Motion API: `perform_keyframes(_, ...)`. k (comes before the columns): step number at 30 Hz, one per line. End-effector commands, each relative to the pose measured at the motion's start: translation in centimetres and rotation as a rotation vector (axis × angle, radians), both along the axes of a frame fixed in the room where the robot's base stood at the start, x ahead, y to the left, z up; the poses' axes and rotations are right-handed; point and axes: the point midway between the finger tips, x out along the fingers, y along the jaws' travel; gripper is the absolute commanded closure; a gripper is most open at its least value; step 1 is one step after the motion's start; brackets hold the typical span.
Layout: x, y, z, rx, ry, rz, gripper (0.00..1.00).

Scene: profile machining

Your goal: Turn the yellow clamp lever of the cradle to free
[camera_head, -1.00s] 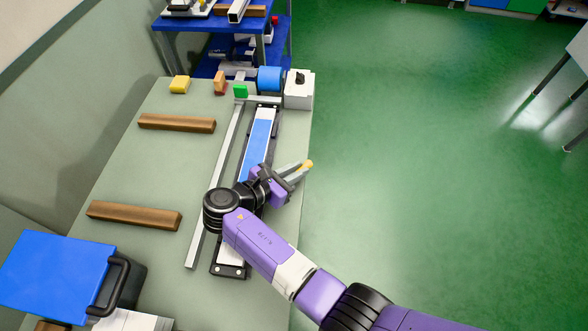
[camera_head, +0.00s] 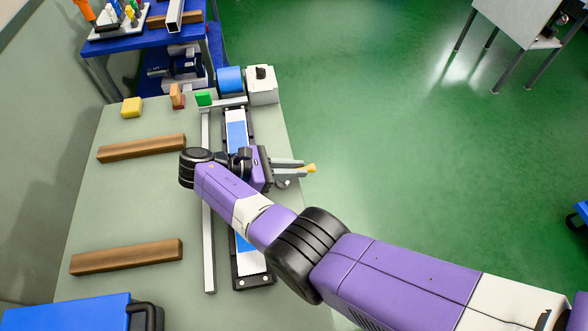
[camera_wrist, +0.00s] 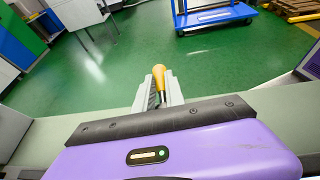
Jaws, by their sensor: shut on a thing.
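My gripper (camera_head: 299,167) reaches over the bench's right edge and points right. Its grey fingers are shut on the yellow clamp lever (camera_head: 311,168), whose rounded end sticks out past the fingertips. In the wrist view the yellow lever (camera_wrist: 158,77) stands between the two fingers (camera_wrist: 158,92). The lever's root is hidden by my gripper. The long cradle (camera_head: 252,283), dark-framed with white and blue strips on top, lies along the bench's right side. My arm covers its middle.
A long grey profile bar (camera_head: 209,262) lies just left of the cradle. Two wooden blocks (camera_head: 127,256) lie farther left. Open green floor is to the right.

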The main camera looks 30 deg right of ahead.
Motion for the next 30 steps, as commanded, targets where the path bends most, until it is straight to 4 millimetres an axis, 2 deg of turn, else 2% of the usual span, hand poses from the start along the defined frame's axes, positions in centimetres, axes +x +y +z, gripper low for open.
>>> perform_keyframes(9,-0.34,0.08,-0.16,0.004,0.003,-0.078,1.0)
perform_keyframes(23,-0.44,0.09,-0.17,0.005,0.003,-0.089,1.0)
perform_keyframes(24,-0.44,0.09,-0.17,0.005,0.003,-0.089,0.79)
perform_keyframes(26,-0.42,0.09,-0.16,0.004,0.003,-0.089,0.68)
perform_keyframes(27,-0.4,0.08,-0.15,0.004,0.003,-0.088,0.64)
perform_keyframes(30,-0.36,0.07,-0.12,0.004,0.002,-0.088,0.64)
